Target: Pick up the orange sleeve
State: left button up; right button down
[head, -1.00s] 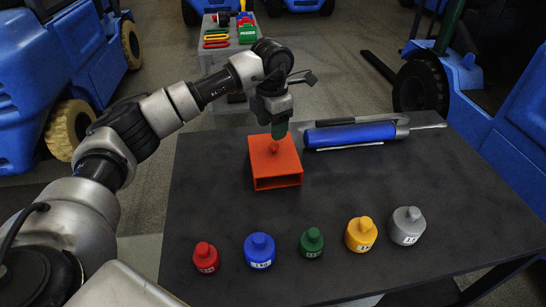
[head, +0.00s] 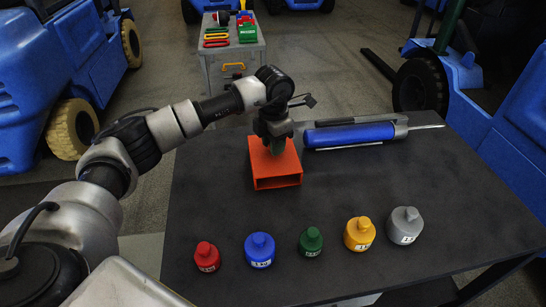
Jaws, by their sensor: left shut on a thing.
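The orange sleeve (head: 276,171) is a box-like piece with an open front end, lying on the dark table behind the row of weights. My left gripper (head: 275,147) points down onto its top. The gripper is shut on the small orange knob on top of the sleeve; the fingertips hide the knob. The sleeve appears to rest on the table. My right gripper is not in view.
Red (head: 207,257), blue (head: 260,250), green (head: 311,242), yellow (head: 359,234) and grey (head: 405,226) weights stand along the front of the table (head: 400,180). A blue cylinder in a grey holder (head: 350,134) lies right of the gripper.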

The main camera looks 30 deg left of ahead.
pick_arm(q)
grip_shut()
